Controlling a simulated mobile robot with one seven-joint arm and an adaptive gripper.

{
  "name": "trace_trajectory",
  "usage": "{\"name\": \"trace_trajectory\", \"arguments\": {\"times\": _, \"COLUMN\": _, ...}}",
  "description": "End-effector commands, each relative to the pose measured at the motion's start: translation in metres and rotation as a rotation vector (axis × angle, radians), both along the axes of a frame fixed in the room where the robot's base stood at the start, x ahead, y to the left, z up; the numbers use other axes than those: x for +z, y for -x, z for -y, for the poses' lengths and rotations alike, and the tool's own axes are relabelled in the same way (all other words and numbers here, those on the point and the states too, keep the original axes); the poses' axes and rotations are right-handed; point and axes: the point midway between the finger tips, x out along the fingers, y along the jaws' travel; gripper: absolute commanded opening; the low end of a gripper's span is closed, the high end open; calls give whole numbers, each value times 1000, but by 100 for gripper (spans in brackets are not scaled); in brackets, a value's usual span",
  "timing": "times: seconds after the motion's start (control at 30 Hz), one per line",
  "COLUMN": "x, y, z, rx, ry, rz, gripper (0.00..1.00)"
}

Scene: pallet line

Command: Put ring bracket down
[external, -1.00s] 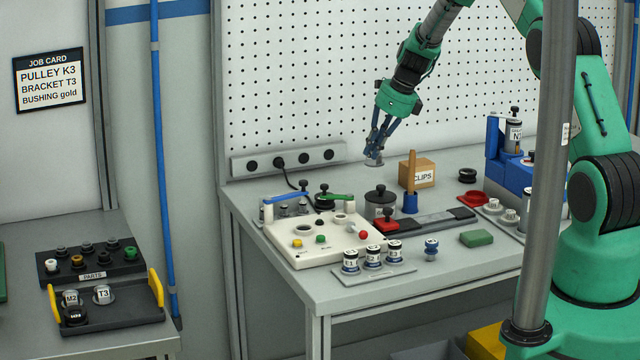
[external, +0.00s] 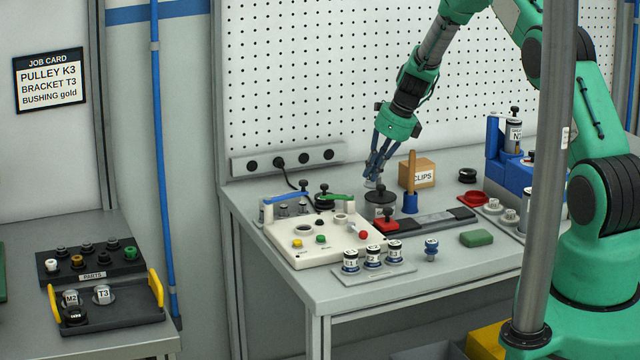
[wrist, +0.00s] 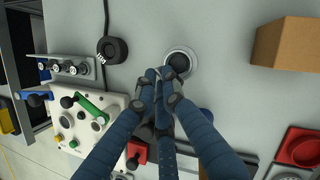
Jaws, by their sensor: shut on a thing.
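The ring bracket (wrist: 181,62) is a small round silver-grey ring with a dark centre in the wrist view.
The CLIPS box (external: 417,172) and a wooden handle in a blue holder (external: 410,203) stand close on the right. The white panel (external: 322,250) with blue and green handles lies front left. A black round piece (wrist: 112,50) is left of the ring. Bare bench surrounds the ring's far side.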

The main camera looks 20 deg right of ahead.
Motion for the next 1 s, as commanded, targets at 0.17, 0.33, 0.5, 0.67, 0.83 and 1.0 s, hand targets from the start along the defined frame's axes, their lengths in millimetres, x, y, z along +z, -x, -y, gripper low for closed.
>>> {"name": "trace_trajectory", "arguments": {"times": 0.17, "x": -4, "y": 0, "z": 0, "rx": 0, "ry": 0, "rz": 0, "gripper": 0}}
{"name": "trace_trajectory", "arguments": {"times": 0.33, "x": -21, "y": 0, "z": 0, "rx": 1, "ry": 0, "rz": -1, "gripper": 0}}
{"name": "trace_trajectory", "arguments": {"times": 0.5, "x": -36, "y": 0, "z": 0, "rx": -1, "ry": 0, "rz": 0, "gripper": 0}}
{"name": "trace_trajectory", "arguments": {"times": 0.67, "x": -37, "y": 0, "z": 0, "rx": 1, "ry": 0, "rz": 2, "gripper": 0}}
{"name": "trace_trajectory", "arguments": {"times": 0.83, "x": -37, "y": 0, "z": 0, "rx": 0, "ry": 1, "rz": 1, "gripper": 0}}
{"name": "trace_trajectory", "arguments": {"times": 1.0, "x": -40, "y": 0, "z": 0, "rx": 1, "ry": 0, "rz": 0, "gripper": 12}}
